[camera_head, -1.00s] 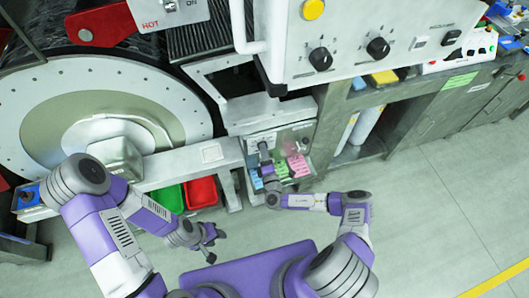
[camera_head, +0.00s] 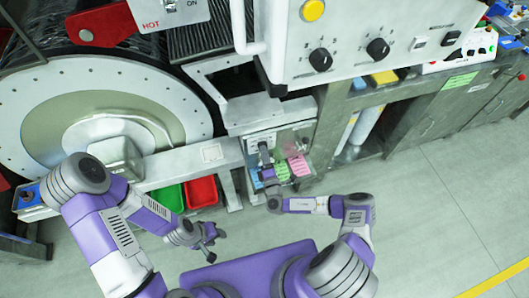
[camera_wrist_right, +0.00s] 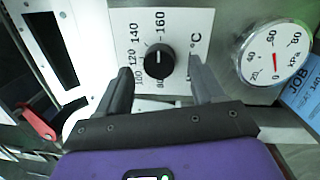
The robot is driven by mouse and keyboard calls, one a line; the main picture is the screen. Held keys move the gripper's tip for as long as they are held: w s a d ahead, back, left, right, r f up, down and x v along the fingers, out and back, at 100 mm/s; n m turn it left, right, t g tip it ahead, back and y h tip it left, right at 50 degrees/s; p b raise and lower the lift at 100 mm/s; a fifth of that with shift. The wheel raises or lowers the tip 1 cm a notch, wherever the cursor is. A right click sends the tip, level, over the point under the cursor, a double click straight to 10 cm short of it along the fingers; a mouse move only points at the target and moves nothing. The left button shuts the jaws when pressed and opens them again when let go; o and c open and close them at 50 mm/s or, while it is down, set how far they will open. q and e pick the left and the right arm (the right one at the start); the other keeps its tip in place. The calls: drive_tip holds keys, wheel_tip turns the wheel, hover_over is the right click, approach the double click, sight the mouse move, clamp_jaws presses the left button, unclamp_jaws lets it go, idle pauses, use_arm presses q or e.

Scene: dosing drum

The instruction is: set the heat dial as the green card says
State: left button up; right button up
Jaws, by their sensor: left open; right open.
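The heat dial is a black round knob (camera_wrist_right: 159,61) on a white plate marked in °C with numbers up to 160, in the right wrist view. A small light mark shows on the knob; its exact setting is unclear. My right gripper (camera_wrist_right: 160,76) is open, its fingers at either side of the knob's lower part; contact is not visible. In the head view my right gripper (camera_head: 264,156) is at the small panel under the machine. A green card (camera_head: 281,170) lies by that panel, its text unreadable. My left gripper (camera_head: 208,243) is open and empty over the floor.
A pressure gauge (camera_wrist_right: 274,52) is right of the dial, with a blue card (camera_wrist_right: 302,92) reading "JOB" beside it. A pink card (camera_head: 298,165) is beside the green one. Another green label (camera_head: 460,80) is on the bench. Green (camera_head: 168,197) and red (camera_head: 201,191) bins stand left.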

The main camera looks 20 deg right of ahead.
drive_tip(key=s, duration=0.6)
drive_tip(key=shift+a+f+p, duration=0.15)
drive_tip(key=shift+f+p, duration=0.1)
drive_tip(key=shift+p, duration=0.1)
drive_tip(key=shift+a, duration=0.1)
